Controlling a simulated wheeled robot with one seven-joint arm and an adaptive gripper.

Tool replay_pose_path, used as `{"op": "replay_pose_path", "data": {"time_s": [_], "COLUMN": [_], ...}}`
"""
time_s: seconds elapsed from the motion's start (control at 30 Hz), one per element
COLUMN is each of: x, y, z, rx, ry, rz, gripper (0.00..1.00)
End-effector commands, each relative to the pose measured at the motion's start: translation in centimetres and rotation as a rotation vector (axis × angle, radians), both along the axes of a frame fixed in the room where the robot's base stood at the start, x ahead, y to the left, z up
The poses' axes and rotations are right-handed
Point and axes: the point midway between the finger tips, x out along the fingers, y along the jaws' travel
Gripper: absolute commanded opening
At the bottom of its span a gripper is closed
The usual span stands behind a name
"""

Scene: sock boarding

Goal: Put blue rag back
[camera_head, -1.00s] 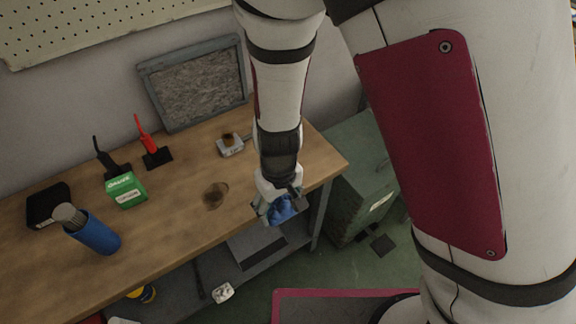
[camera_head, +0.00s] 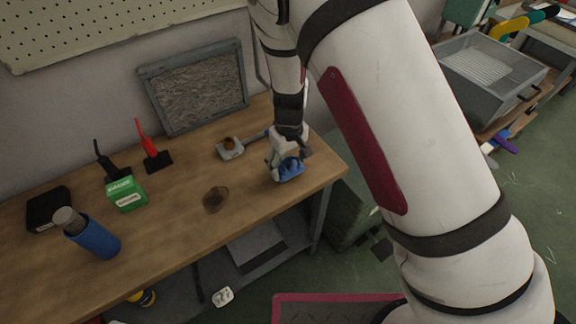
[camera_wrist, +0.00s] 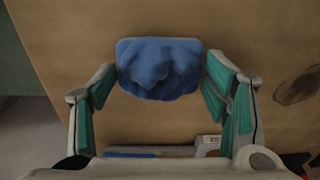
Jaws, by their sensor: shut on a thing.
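The blue rag (camera_head: 291,168) is a crumpled bundle at the tip of my gripper (camera_head: 284,166), over the right end of the wooden workbench (camera_head: 240,205). In the wrist view the rag (camera_wrist: 160,68) sits between the two fingertips of my gripper (camera_wrist: 160,80), with a finger touching each side. The gripper is shut on it. The bench top lies below the rag. I cannot tell whether the rag touches the wood.
A small metal tray (camera_head: 230,147) is left of my gripper. Further left stand a green box (camera_head: 126,194), a blue cylinder (camera_head: 97,238) and a black box (camera_head: 48,207). A dark round stain (camera_head: 215,200) marks the bench. A framed panel (camera_head: 196,88) leans at the back.

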Motion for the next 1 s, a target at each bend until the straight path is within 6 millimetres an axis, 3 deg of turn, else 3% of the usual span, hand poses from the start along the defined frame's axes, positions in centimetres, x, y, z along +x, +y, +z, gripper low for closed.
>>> {"op": "replay_pose_path", "data": {"time_s": [0.13,0.37,0.4,0.47,0.5,0.83,1.0], "x": [0.0,0.0,0.0,0.0,0.0,0.0,0.0], "y": [0.0,0.1,0.1,0.1,0.1,0.1,0.1], "z": [-1.7,-2.0,-2.0,-2.0,-2.0,-1.9,-0.3], "rx": [0.000,0.001,0.001,0.001,0.001,0.001,0.003], "ry": [-0.001,-0.002,-0.002,-0.002,-0.002,-0.002,-0.004], "rz": [0.000,0.000,0.000,0.001,0.000,0.000,0.001], "gripper": [0.39,0.39,0.74,0.87,0.89,0.89,0.89]}}
